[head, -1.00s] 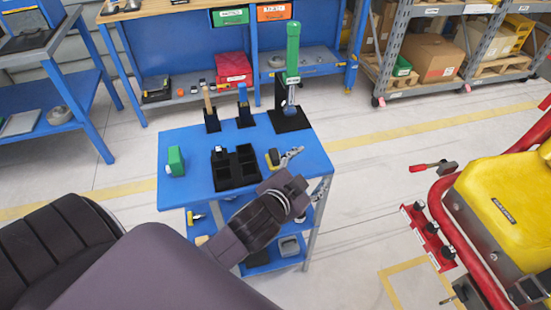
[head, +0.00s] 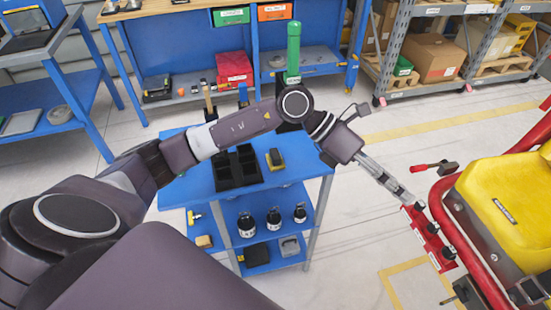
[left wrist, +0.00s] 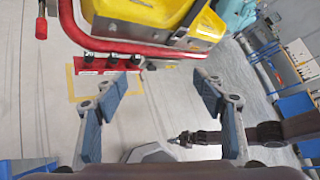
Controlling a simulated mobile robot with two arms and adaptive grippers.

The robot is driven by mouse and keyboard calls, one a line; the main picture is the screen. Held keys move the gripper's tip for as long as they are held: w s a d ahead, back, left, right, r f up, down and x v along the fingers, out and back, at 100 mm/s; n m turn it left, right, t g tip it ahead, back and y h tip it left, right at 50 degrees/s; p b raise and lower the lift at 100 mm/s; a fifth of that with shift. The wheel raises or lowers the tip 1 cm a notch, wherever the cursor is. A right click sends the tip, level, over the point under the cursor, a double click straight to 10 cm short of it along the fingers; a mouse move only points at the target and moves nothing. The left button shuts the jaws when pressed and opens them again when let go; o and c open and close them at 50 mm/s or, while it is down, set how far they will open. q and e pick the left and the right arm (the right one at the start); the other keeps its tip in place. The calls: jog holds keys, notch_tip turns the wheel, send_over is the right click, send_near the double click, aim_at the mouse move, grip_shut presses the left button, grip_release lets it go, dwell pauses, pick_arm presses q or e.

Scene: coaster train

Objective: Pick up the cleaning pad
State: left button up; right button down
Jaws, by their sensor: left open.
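A small yellow and dark block (head: 275,158), which looks like the cleaning pad, lies on the blue cart's top (head: 300,170), right of a black divided bin (head: 237,167). My left gripper (head: 408,197) is out past the cart's right side, over the floor near the red rail. It is open and apart from the pad. The left wrist view shows its two fingers (left wrist: 162,88) spread with nothing between them. The pad is not seen there. A dark arm with a narrow tip (left wrist: 185,138), seemingly my right one, shows in that view; its jaws are too small to read.
A red-railed frame with a yellow seat (head: 505,195) stands at the right, with a red block strip (head: 428,238) near my gripper. A green-handled tool (head: 293,50) stands at the cart's back. Bottles (head: 273,219) stand on its lower shelf. My left arm crosses above the cart.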

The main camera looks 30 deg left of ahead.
pick_arm(q)
jog(key=w+a+f+y, duration=0.1)
jog(key=a+f+y, duration=0.15)
jog(key=a, duration=0.35)
jog(key=w+a+f+y, duration=0.1)
jog(key=a+f+y, duration=0.15)
jog(key=a, duration=0.35)
jog(key=g+y, duration=0.1)
jog(key=y, duration=0.4)
send_over(275, 153)
jog(key=d, duration=0.7)
jog(key=shift+w+a, duration=0.15)
jog(key=shift+w, duration=0.2)
jog(key=a, duration=0.2)
jog(key=a+y, duration=0.1)
jog(key=a, duration=0.1)
jog(key=s+a+r+y, duration=0.1)
jog(key=a, duration=0.2)
jog(key=shift+a+g, duration=0.1)
jog(key=shift+g, duration=0.3)
jog(key=shift+f, duration=0.25)
jog(key=f, duration=0.2)
jog(key=f+p, duration=0.1)
jog(key=f, duration=0.1)
jog(key=f+p, duration=0.1)
jog(key=f, duration=0.1)
jog(key=shift+d+f, duration=0.2)
jog(key=shift+d, duration=0.15)
jog(key=shift+w+f, duration=0.1)
jog(key=shift+f, duration=0.2)
